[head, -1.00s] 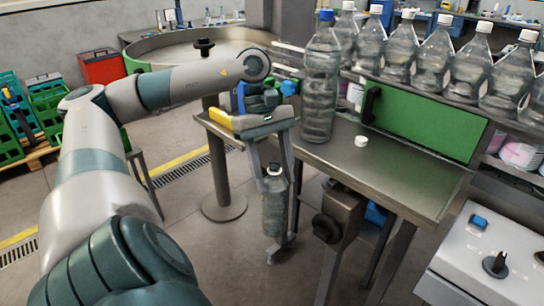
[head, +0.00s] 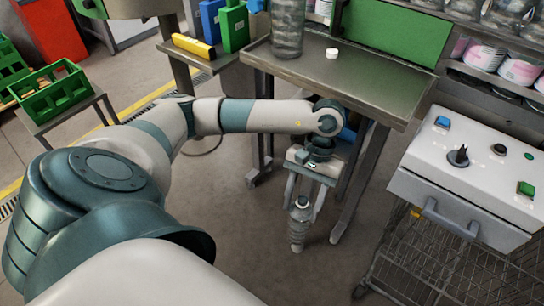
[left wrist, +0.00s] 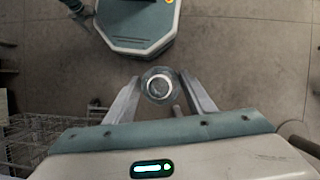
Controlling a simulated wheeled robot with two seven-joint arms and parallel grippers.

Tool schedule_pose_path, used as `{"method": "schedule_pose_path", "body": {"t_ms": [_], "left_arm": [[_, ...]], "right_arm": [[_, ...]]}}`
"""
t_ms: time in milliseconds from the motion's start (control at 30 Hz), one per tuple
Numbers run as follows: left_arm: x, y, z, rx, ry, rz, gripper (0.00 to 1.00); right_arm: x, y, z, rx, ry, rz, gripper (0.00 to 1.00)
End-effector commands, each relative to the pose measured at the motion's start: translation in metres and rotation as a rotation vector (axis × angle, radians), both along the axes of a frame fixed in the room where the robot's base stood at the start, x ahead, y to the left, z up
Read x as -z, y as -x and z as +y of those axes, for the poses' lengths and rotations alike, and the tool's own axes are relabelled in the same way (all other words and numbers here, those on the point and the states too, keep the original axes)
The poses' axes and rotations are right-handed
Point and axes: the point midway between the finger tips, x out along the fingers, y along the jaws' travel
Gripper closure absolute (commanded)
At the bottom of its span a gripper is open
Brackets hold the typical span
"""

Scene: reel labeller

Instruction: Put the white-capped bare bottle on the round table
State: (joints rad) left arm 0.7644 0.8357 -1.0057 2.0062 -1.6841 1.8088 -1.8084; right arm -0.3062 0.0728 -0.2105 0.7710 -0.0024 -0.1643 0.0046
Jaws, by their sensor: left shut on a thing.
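My left gripper (head: 300,200) points down over the floor, in front of the metal worktable, and is shut on a clear bottle (head: 298,228). The bottle hangs upright with a pale cap between the fingers. In the left wrist view the bottle (left wrist: 159,86) is seen end-on between both fingers of the gripper (left wrist: 163,95). No label can be made out on it. My right gripper is not in view.
The worktable (head: 390,92) holds a large bottle (head: 288,30) and a loose white cap (head: 332,54). A white control box (head: 465,175) over a wire cart stands at right. A green crate (head: 50,92) is at left. Open floor surrounds the held bottle.

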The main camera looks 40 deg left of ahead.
Motion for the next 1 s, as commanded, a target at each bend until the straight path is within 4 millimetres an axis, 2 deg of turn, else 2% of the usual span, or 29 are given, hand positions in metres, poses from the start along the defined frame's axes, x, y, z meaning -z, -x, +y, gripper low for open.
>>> {"method": "schedule_pose_path", "body": {"t_ms": [33, 100, 300, 667, 833, 1000], "left_arm": [[0.004, -0.001, -0.013, 0.060, 0.003, -0.003, 1.00], [0.009, -0.002, -0.025, 0.130, 0.002, -0.003, 1.00], [0.017, -0.003, -0.044, 0.255, 0.001, -0.002, 1.00], [0.019, -0.002, -0.047, 0.278, 0.000, -0.001, 1.00], [0.019, -0.002, -0.047, 0.277, 0.001, -0.001, 1.00], [0.019, -0.002, -0.046, 0.277, 0.001, -0.001, 1.00]], "right_arm": [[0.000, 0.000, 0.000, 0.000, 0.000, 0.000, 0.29], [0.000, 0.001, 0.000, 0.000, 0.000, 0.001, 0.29], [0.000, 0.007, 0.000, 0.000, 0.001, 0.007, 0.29], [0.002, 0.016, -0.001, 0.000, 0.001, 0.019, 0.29], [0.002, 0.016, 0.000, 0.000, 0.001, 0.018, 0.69], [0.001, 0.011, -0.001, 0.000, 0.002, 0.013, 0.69]]}}
